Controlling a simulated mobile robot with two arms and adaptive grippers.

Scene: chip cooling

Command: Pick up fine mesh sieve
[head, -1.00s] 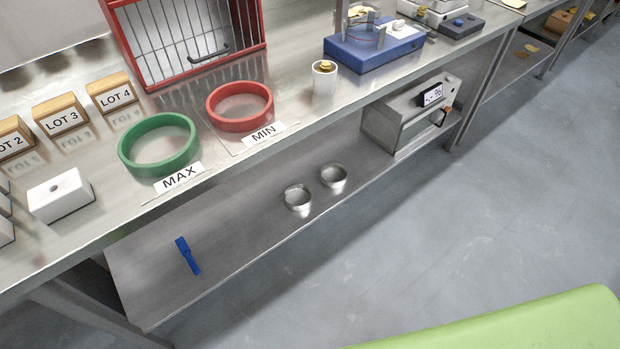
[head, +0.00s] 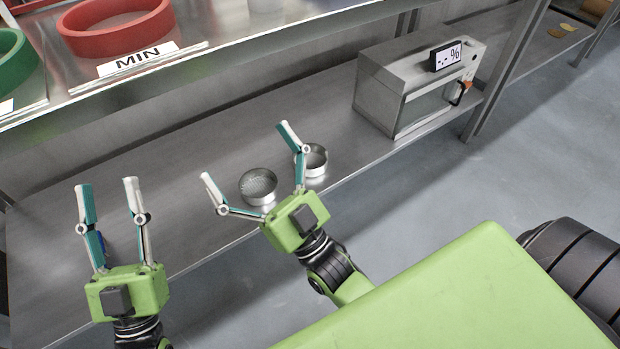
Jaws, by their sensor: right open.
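Two round metal sieves stand on the lower shelf, a left one (head: 259,188) with a speckled grey mesh floor and a right one (head: 318,160) partly covered by a finger. I cannot tell for sure which has the fine mesh. My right gripper (head: 246,151) is open and empty, its fingers spread wide in the picture on either side of the left sieve. Its right finger crosses in front of the right sieve. Whether it touches either is not clear. My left gripper (head: 107,184) is open and empty, further left over the shelf.
The lower shelf (head: 190,160) is bare behind the sieves. A grey metal box with a "%" display (head: 420,75) stands on its right. The upper counter edge (head: 230,60), with a red ring (head: 115,35) and MIN label (head: 139,59), overhangs. A blue item is mostly hidden behind my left gripper.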

